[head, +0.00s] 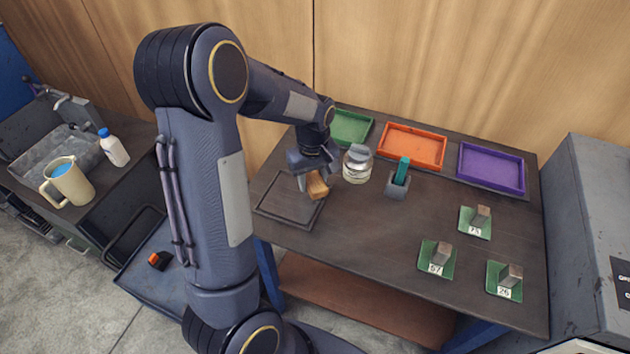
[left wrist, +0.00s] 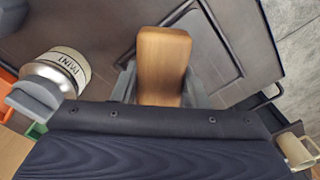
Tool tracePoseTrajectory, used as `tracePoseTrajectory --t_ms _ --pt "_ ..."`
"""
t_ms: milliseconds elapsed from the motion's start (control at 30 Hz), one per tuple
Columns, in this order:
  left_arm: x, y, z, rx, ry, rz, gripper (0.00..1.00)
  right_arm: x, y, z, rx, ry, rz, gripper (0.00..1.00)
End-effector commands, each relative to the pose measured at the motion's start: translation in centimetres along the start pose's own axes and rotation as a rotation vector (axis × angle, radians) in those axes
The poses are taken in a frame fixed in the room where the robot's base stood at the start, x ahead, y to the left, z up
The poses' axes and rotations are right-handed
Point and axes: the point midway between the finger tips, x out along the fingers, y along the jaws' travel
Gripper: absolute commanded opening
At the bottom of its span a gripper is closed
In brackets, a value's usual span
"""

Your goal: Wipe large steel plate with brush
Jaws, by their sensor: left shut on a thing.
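My left gripper (head: 311,180) is shut on a wooden-bodied brush (head: 318,188) above the left part of the dark table. In the left wrist view the tan wooden body of the brush (left wrist: 163,55) stands between the two grey fingers of my left gripper (left wrist: 160,90). Its bristles are hidden. A dark, flat, framed rectangle (head: 277,210) lies on the table just left of and below the brush; I cannot tell whether it is the large steel plate, or whether the brush touches it. My right gripper is not in view.
Green (head: 352,127), orange (head: 412,146) and purple (head: 491,168) trays line the back. Numbered green pads (head: 435,260) carry metal blocks. The table's middle front is clear.

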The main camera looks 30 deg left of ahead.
Motion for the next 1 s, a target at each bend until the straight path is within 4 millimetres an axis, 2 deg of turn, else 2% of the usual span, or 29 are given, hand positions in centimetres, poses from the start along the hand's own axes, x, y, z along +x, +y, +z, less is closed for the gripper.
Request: tracePoseTrajectory --t_ms 33,300,867,1000 --pt "-0.9 -0.1 -0.2 -0.002 0.001 0.000 0.22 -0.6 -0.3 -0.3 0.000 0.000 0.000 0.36" --pt "-3.0 -0.3 -0.7 0.001 0.002 0.001 0.22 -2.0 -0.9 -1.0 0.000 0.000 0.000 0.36" --pt "-3.0 -0.3 -0.7 0.002 0.001 0.001 0.22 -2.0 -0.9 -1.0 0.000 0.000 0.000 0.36" --pt "-3.1 0.4 0.5 0.035 0.000 0.003 0.22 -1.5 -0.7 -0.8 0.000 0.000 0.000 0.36"
